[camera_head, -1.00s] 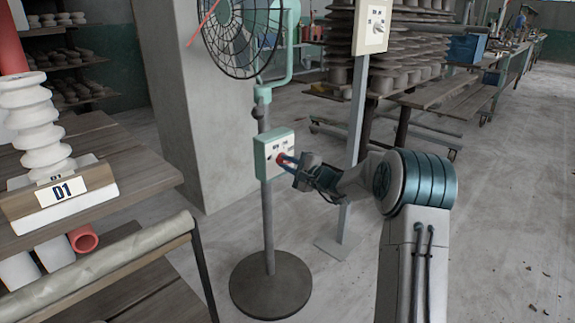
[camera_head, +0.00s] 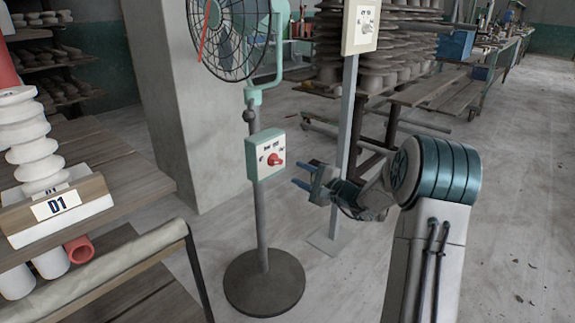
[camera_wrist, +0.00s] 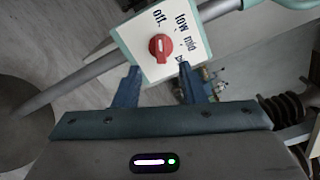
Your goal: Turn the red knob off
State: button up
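The red knob (camera_head: 276,160) sits on the pale front of a green-edged control box (camera_head: 253,158) on the fan's pole. In the wrist view the knob (camera_wrist: 160,47) shows on a white panel (camera_wrist: 150,70) with labels off, low, mid and one partly hidden. A white mark on the knob runs up the picture, roughly towards the off label; its exact setting is hard to tell. My gripper (camera_head: 298,174) is open and empty, to the right of the knob and apart from it. Its two blue fingers (camera_wrist: 160,84) show below the knob in the wrist view.
The standing fan (camera_head: 235,35) has a round base (camera_head: 264,282) on the floor. A second control box with a knob (camera_head: 361,27) stands on a grey post behind my arm. A shelf with a D1 label (camera_head: 54,205) is at the left.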

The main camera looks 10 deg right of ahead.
jog(key=shift+p+v, duration=0.3)
jog(key=shift+v, duration=1.85)
jog(key=s+a+r+n+g+h+p, duration=0.1)
jog(key=s+a+r+n+g+p, duration=0.9)
jog(key=s+a+r+p, duration=0.65)
jog(key=s+d+r+n+g+h+p, duration=0.1)
jog(key=s+d+r+h+p, duration=0.3)
jog(key=s+r+p, duration=0.5)
jog(key=s+d+r+n+h+p, duration=0.3)
jog(key=s+d+r+h+p, duration=0.2)
jog(key=s+r+p, duration=0.4)
jog(key=shift+s+n+g+h, duration=0.3)
jog(key=shift+s+n+g, duration=0.1)
jog(key=shift+s, duration=0.25)
jog(key=shift+r, duration=0.1)
